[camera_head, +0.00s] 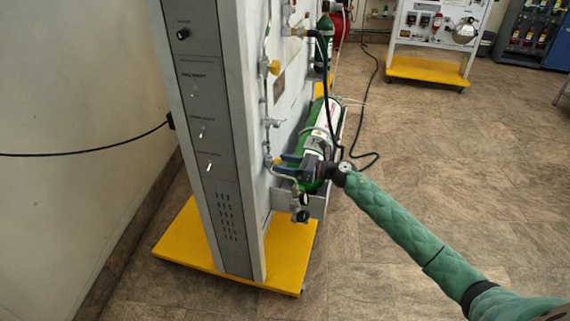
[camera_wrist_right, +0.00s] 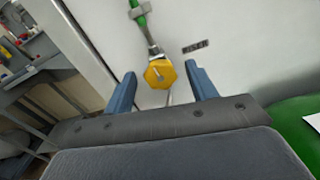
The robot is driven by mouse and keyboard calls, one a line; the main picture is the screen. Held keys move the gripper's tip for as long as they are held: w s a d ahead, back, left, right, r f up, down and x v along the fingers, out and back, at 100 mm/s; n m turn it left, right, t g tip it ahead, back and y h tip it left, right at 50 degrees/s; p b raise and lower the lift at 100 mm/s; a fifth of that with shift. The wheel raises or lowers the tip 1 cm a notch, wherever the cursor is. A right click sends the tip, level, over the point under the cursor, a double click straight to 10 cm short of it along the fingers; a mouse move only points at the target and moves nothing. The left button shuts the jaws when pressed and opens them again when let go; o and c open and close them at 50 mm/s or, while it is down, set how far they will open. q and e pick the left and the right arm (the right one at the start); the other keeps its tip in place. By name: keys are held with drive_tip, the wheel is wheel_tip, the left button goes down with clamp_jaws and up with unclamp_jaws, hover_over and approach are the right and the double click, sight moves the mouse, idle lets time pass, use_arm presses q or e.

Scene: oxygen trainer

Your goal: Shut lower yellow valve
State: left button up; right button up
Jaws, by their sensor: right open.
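In the right wrist view, a yellow valve knob (camera_wrist_right: 158,74) sits on a metal fitting against the pale panel. My right gripper (camera_wrist_right: 160,80) is open, with one blue finger to each side of the knob in the picture. Both fingers look apart from it, and the exact depth gap is hard to tell. In the head view my right gripper (camera_head: 279,164) reaches the lower part of the panel from the right. The lower valve is small and hard to make out there. Another yellow valve (camera_head: 275,67) shows higher on the panel. My left gripper is not in view.
The panel stand (camera_head: 212,130) rises from a yellow base (camera_head: 180,246). A green gas cylinder (camera_head: 323,120) lies in a side tray beside my right gripper. A black hose (camera_head: 372,80) hangs nearby. The floor on the right is mostly clear.

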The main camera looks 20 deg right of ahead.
drive_tip(key=c, duration=1)
drive_tip(key=shift+r+m+p, duration=0.1)
drive_tip(key=shift+m+p, duration=0.2)
drive_tip(key=shift+m, duration=0.5)
drive_tip(key=o, duration=1)
drive_tip(key=v, duration=0.8)
